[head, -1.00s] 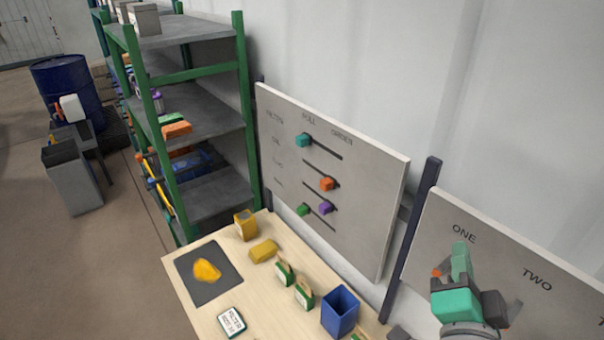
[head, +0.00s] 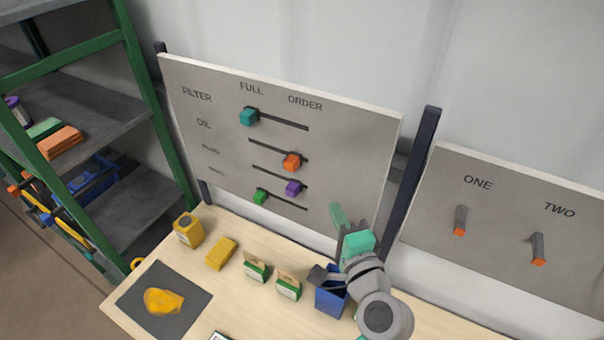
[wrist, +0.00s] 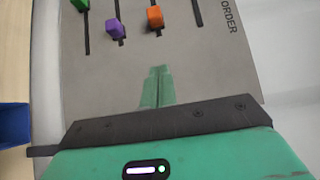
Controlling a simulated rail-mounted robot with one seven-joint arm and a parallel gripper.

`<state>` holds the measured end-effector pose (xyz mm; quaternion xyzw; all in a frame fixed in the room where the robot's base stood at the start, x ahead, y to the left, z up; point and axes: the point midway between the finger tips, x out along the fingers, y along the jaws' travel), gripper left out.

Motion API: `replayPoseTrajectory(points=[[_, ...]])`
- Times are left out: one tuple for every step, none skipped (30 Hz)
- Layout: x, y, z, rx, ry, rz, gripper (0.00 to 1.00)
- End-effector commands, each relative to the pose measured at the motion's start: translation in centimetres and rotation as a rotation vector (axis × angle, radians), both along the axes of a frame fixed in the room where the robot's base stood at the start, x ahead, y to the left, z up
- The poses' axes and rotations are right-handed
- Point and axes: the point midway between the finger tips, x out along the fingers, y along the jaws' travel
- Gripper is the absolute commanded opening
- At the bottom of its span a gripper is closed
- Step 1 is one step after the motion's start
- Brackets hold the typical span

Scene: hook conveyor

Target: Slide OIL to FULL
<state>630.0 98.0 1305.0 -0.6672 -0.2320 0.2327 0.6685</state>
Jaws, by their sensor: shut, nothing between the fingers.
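The slider board (head: 350,150) has FULL and ORDER headings above several slots. The OIL label (head: 203,124) lines up with the second slot, whose orange knob (head: 291,162) sits toward the ORDER end. In the wrist view the orange knob (wrist: 155,17) is ahead of the fingertips, near the top edge. A teal knob (head: 248,117) is at the FULL end of the top slot. A purple knob (head: 294,187) is toward ORDER; a green knob (head: 260,196) is toward FULL. My gripper (head: 337,215) is shut and empty, below and right of the orange knob, apart from it.
Below the board, a wooden table (head: 240,290) holds a blue bin (head: 331,300), green-and-white boxes (head: 288,285), yellow items and a dark mat (head: 140,300). A dark post (head: 415,190) separates the board from a ONE/TWO panel (head: 500,230). A green-framed shelf (head: 145,110) stands left.

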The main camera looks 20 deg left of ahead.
Motion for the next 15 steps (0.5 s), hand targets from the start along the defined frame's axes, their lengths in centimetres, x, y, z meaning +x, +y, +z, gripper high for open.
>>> replayPoseTrajectory(points=[[0.4,0.4,0.2,0.001,-0.001,0.002,0.00],[0.8,0.7,0.2,0.000,0.000,0.002,0.00],[1.3,1.2,0.2,0.000,0.000,0.003,0.00],[1.8,1.6,0.3,0.000,0.000,0.003,0.00],[2.3,2.0,0.2,0.000,0.000,0.004,0.00],[3.0,2.6,0.3,-0.001,-0.001,0.004,0.00],[3.6,2.9,0.2,0.000,0.000,0.003,0.00],[4.1,3.4,0.3,0.000,0.000,0.003,0.00],[4.8,3.9,0.2,0.000,0.000,0.003,0.00],[5.3,4.3,0.3,0.000,-0.001,0.003,0.00],[5.8,4.8,0.2,0.000,0.000,0.003,0.00],[6.5,5.2,0.2,0.001,-0.001,0.003,0.00],[7.0,5.6,0.2,0.000,0.000,0.002,0.00],[7.5,6.0,0.2,0.000,0.000,0.002,0.00],[7.7,6.7,0.2,-0.002,0.001,0.003,0.00]])
